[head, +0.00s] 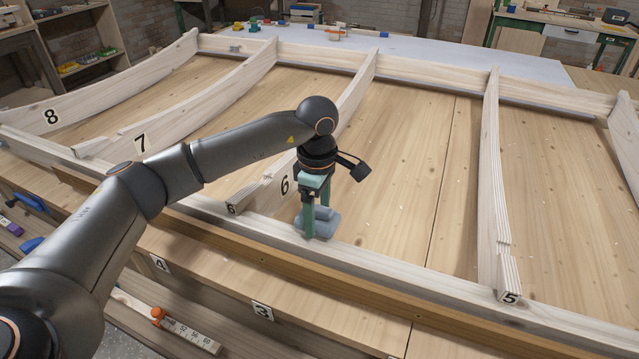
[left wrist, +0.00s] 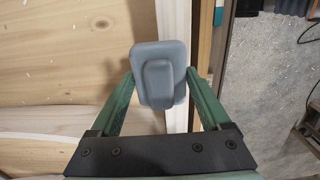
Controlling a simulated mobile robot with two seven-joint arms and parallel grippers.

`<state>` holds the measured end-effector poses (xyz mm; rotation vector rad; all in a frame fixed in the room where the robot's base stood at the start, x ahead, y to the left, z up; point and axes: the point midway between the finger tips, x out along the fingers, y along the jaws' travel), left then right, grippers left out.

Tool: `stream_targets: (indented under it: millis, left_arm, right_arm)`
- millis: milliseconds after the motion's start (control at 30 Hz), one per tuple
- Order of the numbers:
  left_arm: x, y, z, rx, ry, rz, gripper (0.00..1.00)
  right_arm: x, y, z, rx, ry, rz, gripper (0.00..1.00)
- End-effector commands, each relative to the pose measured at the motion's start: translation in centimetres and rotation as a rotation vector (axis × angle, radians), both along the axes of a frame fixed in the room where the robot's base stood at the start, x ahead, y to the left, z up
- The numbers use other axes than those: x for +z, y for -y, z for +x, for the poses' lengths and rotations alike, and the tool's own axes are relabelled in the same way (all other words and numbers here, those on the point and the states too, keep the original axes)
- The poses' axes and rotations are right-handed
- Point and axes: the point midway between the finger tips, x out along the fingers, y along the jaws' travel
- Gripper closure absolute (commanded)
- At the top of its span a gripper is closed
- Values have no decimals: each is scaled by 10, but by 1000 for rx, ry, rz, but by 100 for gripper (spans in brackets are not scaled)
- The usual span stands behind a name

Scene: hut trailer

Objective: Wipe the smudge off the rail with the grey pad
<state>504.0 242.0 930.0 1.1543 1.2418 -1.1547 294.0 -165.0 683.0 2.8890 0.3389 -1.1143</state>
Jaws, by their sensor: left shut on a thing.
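The grey pad (head: 322,226) is at the near long rail (head: 385,262), just right of the rib marked 6. It also shows in the left wrist view (left wrist: 158,75), with a raised grip on its back. My left gripper (head: 316,222) points down and is shut on that grip, one green finger on each side. The pad lies over the pale rail in the left wrist view; I cannot tell whether it touches the wood. No smudge can be made out; the pad and fingers cover part of the rail. My right gripper is not in view.
Curved wooden ribs marked 8 (head: 52,116), 7 (head: 141,142), 6 (head: 284,184) and 5 (head: 511,297) stand up from the panel. A folding ruler (head: 190,333) lies below the front edge. Bare panel (head: 415,150) lies between ribs 6 and 5.

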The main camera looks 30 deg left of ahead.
Motion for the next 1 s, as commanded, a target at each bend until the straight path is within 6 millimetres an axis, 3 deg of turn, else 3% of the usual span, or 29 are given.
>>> stream_targets:
  millis: [533,1000]
  left_arm:
    - [51,2,-3,7,-2,1,72]
    - [56,2,-4,8,-3,1,72]
  right_arm:
    - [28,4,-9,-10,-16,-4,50]
    - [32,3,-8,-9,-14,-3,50]
